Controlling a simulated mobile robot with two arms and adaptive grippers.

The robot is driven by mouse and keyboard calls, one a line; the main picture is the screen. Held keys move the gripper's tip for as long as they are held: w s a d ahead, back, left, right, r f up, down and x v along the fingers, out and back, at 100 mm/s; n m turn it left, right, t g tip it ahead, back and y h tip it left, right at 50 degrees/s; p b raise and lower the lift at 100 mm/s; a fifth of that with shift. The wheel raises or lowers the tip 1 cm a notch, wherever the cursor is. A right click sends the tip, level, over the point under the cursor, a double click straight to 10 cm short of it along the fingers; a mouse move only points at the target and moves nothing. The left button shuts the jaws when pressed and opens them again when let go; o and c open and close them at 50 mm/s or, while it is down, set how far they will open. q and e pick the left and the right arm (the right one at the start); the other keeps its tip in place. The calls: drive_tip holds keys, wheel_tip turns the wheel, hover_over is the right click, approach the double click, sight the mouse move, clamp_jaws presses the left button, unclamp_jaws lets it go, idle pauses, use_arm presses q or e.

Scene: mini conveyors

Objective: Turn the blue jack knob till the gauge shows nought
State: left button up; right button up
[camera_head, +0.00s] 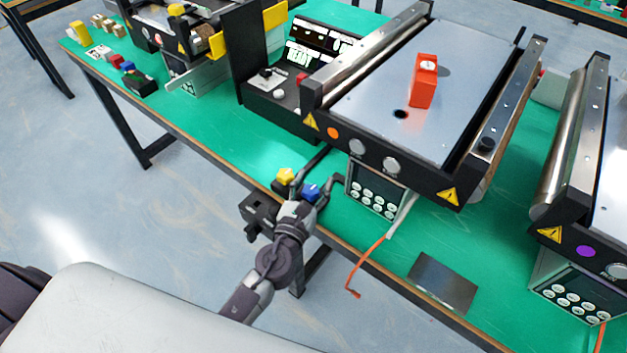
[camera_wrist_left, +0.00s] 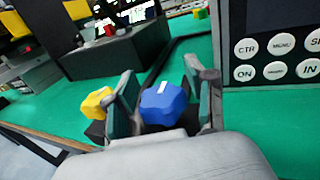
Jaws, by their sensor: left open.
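The blue jack knob (camera_head: 311,193) sits near the front edge of the green table, beside a yellow knob (camera_head: 286,175). My left gripper (camera_head: 308,188) is open around the blue knob. In the left wrist view, the blue knob (camera_wrist_left: 164,103) stands between the two fingers (camera_wrist_left: 163,98), and the yellow knob (camera_wrist_left: 97,103) is outside the left finger. I cannot tell whether either finger touches the blue knob. An orange-red box (camera_head: 423,80) stands on the conveyor's grey plate (camera_head: 375,95); I cannot tell whether it is the gauge, and no reading is legible. My right gripper is out of view.
A keypad box (camera_head: 374,191) hangs under the conveyor, close right of the gripper. An orange cable (camera_head: 366,266) runs over the table edge. A dark flat plate (camera_head: 442,283) lies at right. A black display unit (camera_head: 318,42) stands behind. Another conveyor (camera_head: 585,160) is far right.

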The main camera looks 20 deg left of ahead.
use_arm(q)
drive_tip(key=c, duration=1)
drive_tip(key=shift+m+h, duration=0.3)
drive_tip(key=shift+h, duration=0.2)
drive_tip(key=m+h, duration=0.1)
drive_tip(key=h, duration=0.1)
drive_tip(key=shift+d+f+m+g+h+b, duration=0.1)
drive_tip(key=shift+d+m+g+h+b, duration=0.05)
drive_tip(key=shift+m+g+h+b, duration=0.2)
drive_tip(key=shift+d+f+m+g+h+b, duration=0.15)
drive_tip(key=shift+m+g+h+b, duration=0.2)
drive_tip(key=shift+m+h+b, duration=0.7)
drive_tip(key=m+g+h+b, duration=0.1)
drive_tip(key=h, duration=0.1)
drive_tip(key=m+h+b, duration=0.1)
drive_tip(key=h, duration=0.1)
drive_tip(key=shift+s+d+g+b, duration=0.2)
drive_tip(key=shift+g+b, duration=0.1)
drive_tip(key=shift+g, duration=0.1)
drive_tip(key=shift+d+r+m+g+h+b, duration=0.1)
drive_tip(key=shift+r+m+g+h+b, duration=0.1)
drive_tip(key=shift+m+g+h+b, duration=0.6)
